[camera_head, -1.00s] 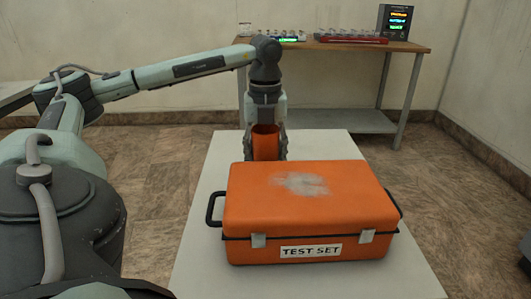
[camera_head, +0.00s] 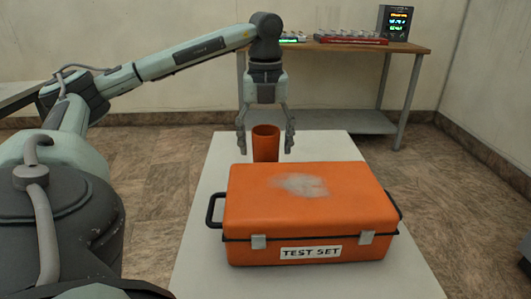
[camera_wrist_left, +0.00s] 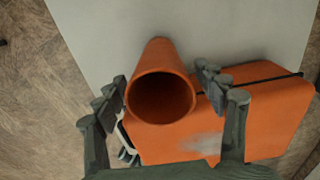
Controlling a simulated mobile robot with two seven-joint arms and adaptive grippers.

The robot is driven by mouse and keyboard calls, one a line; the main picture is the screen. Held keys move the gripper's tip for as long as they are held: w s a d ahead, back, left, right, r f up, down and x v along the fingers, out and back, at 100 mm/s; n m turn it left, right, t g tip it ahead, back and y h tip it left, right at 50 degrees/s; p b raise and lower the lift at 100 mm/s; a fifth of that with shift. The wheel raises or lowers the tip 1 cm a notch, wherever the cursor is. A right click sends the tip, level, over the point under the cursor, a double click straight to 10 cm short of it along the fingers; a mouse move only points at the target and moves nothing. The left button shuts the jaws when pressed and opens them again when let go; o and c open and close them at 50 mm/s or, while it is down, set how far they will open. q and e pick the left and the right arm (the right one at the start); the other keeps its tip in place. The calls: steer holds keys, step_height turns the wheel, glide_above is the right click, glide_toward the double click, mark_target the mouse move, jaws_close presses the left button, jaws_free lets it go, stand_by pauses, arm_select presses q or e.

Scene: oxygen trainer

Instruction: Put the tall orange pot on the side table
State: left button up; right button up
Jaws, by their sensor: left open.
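The tall orange pot (camera_head: 265,143) stands upright on the white table (camera_head: 205,215), behind the orange case. Its lower part is hidden by the case in the head view. In the left wrist view the pot (camera_wrist_left: 160,95) shows its open, dark mouth between the fingers. My left gripper (camera_head: 265,145) is open above the pot, pointing down, with its fingertips on either side of the pot's rim and apart from it. It also shows in the left wrist view (camera_wrist_left: 162,90). My right gripper is not in view.
The orange TEST SET case (camera_head: 310,215) fills the middle of the white table, close in front of the pot. A wooden bench (camera_head: 340,46) at the back wall bears racks of tubes (camera_head: 350,36) and a display box (camera_head: 394,22). The floor is clear around the white table.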

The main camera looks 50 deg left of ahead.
arm_select(q)
step_height(320, 180, up, 8)
steer(key=p, duration=0.2)
steer(key=shift+f, duration=0.15)
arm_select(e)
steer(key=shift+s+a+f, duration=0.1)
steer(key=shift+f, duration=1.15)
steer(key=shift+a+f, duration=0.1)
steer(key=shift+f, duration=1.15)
